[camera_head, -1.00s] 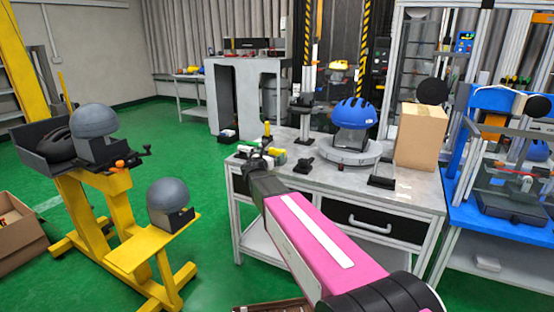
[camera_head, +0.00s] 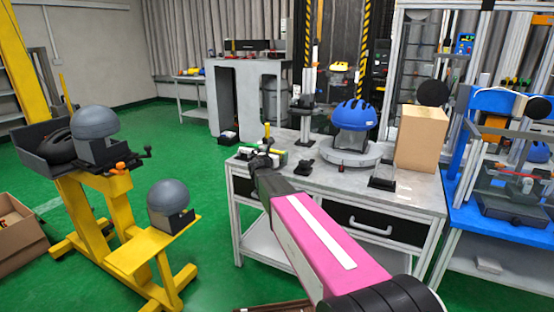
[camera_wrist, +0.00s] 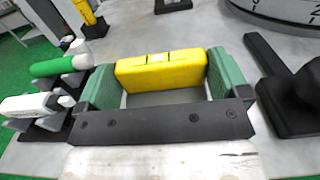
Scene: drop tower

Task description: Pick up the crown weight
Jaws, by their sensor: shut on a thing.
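A yellow block (camera_wrist: 160,71) sits between the two green finger pads of my gripper (camera_wrist: 164,78) in the wrist view. Both pads touch its ends, so the gripper is shut on it. No label is readable, so I cannot tell from its look alone that it is the crown weight. In the head view my gripper (camera_head: 264,153) is low over the left end of the grey workbench (camera_head: 410,190). The block is too small and covered there to make out clearly.
Left of the gripper, a green-and-white piece (camera_wrist: 62,65) and a white piece (camera_wrist: 30,105) lie in dark holders. A black stand (camera_wrist: 292,95) is close on the right. A blue helmet (camera_head: 354,114) and a cardboard box (camera_head: 421,138) stand farther right on the bench.

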